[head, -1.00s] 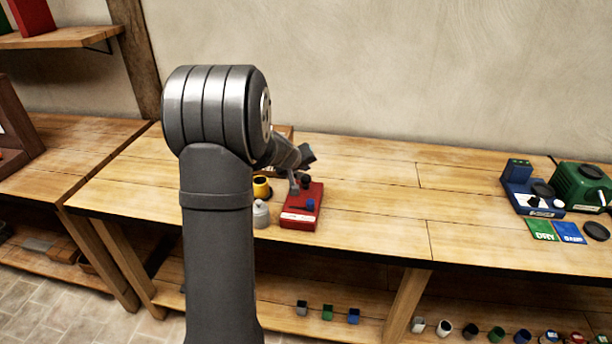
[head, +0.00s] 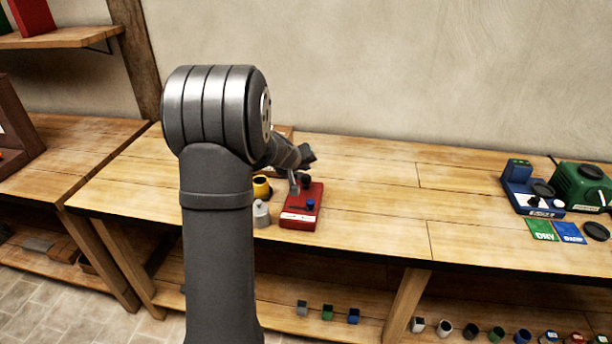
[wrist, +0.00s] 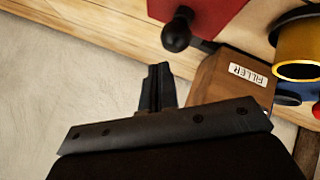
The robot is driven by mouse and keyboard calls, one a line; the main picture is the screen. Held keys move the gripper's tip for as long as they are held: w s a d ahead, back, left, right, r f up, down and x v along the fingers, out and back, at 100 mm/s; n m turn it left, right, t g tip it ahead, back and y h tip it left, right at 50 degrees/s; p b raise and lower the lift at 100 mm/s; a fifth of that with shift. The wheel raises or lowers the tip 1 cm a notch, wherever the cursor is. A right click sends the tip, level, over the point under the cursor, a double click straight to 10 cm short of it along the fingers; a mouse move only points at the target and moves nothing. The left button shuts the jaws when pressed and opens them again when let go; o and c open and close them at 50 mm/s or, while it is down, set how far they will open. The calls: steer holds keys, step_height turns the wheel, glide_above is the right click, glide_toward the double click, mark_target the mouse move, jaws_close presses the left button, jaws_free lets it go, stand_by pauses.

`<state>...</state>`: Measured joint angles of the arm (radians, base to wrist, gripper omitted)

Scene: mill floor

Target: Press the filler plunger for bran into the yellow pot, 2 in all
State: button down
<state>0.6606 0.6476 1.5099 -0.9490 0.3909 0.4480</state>
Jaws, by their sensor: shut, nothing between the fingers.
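The yellow pot (head: 262,188) stands on the bench beside my arm. In the wrist view it shows at the right edge as a yellow cylinder (wrist: 301,42) with a dark rim. A wooden block labelled FILLER (wrist: 212,88) is beside it; my gripper's mount covers part of the block. Blue and red parts (wrist: 317,110) show at the right edge, partly cut off. I cannot tell which part is the bran plunger. My gripper (wrist: 157,70) is shut and empty, near the FILLER block and a black knob (wrist: 176,36). In the head view my gripper (head: 294,186) is small, over the red device's far end.
The red device (head: 300,217) has a black knob and a blue knob. A pale grey jar (head: 261,215) stands left of it. A blue device (head: 530,198), a green machine (head: 580,186) and DRY card (head: 542,231) are far right. The middle bench is clear.

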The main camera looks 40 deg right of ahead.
mark_target(304, 178)
steer(key=shift+f, duration=0.1)
stand_by(0.3)
steer(key=shift+f, duration=0.35)
steer(key=shift+f, duration=0.95)
stand_by(0.8)
steer(key=shift+r, duration=1.4)
steer(key=shift+r, duration=2.5)
steer(key=shift+f, duration=0.15)
steer(key=shift+r, duration=1.95)
